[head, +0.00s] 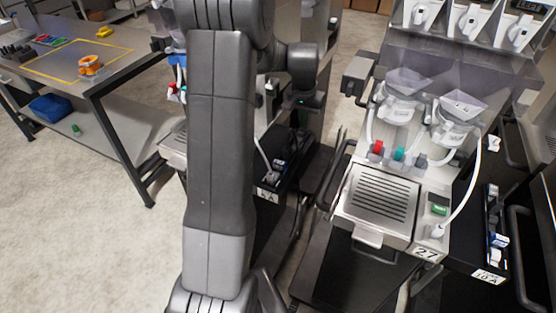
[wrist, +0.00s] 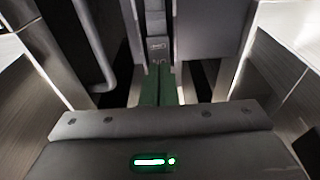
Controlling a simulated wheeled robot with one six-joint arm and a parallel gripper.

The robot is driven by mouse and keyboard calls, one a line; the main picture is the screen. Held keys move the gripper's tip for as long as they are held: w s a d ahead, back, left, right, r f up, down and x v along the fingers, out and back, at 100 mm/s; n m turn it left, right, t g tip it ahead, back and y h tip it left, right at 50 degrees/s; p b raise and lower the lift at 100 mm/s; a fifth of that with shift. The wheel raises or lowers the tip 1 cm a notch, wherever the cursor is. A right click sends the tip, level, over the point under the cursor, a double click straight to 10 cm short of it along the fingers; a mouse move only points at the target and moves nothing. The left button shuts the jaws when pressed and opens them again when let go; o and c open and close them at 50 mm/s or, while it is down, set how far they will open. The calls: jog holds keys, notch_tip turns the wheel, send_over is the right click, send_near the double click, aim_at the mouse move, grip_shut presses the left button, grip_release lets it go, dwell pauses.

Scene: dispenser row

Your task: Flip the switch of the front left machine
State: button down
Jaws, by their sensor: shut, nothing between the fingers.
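A machine (head: 172,146) on the left stands mostly hidden behind my arm; only a pale edge and a small part of its front show. No switch on it can be made out. The machine labelled 27 (head: 385,195) is in plain view on the right, with a green switch (head: 440,209) at the right of its slotted tray. My gripper (head: 303,101) hangs beyond my arm, between the two machines. In the wrist view its shut fingers (wrist: 160,75) point away and hold nothing. A dark labelled part (wrist: 157,45) lies just past the tips; I cannot tell whether they touch.
A workbench (head: 120,75) with an orange object (head: 89,65) and a blue bin (head: 51,107) stands at the left. Dark carts with handles crowd the right. Open floor (head: 90,215) lies at the lower left.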

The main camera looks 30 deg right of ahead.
jog(key=shift+f+b, duration=0.3)
jog(key=shift+f, duration=0.15)
jog(key=shift+r+p, duration=2.6)
jog(key=shift+r, duration=0.95)
